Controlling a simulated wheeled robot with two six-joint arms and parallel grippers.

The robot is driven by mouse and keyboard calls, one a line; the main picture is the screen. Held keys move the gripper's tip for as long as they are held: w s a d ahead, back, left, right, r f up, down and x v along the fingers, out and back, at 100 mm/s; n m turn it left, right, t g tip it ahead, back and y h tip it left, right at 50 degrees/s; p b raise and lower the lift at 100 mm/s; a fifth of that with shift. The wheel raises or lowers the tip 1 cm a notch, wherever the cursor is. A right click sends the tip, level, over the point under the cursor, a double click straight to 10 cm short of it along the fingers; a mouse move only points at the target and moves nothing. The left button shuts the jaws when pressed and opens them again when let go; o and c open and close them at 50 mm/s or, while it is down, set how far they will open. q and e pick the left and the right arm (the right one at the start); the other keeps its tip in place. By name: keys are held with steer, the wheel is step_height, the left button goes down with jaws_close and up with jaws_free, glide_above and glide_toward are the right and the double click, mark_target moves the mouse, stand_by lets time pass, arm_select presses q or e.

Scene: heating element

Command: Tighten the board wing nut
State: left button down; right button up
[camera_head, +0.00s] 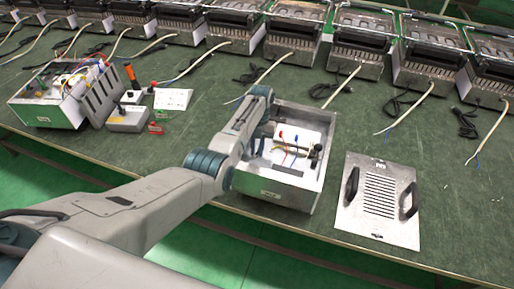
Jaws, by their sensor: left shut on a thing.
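My left arm comes in from the lower left and reaches over an open metal box (281,186) at the middle of the table. My left gripper (262,130) is at the box's left inner side, mostly hidden behind my own arm links. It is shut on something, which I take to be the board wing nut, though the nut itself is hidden. A white block with red and blue wires (304,131) shows inside the box, right of the gripper. My right gripper is not in view.
A metal cover plate with two black handles (378,196) lies right of the box. Another open box (55,104), a screwdriver (132,75) and a small grey device (128,119) stand at the left. Several heaters with loose cables line the back of the green table (446,200).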

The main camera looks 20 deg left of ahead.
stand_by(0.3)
arm_select(q)
steer(key=c, duration=1.3)
jaws_free()
steer(key=shift+c, duration=0.2)
steer(key=b+v, duration=0.1)
steer(key=v, duration=0.9)
steer(key=shift+r, duration=0.4)
steer(key=shift+w+f, duration=0.1)
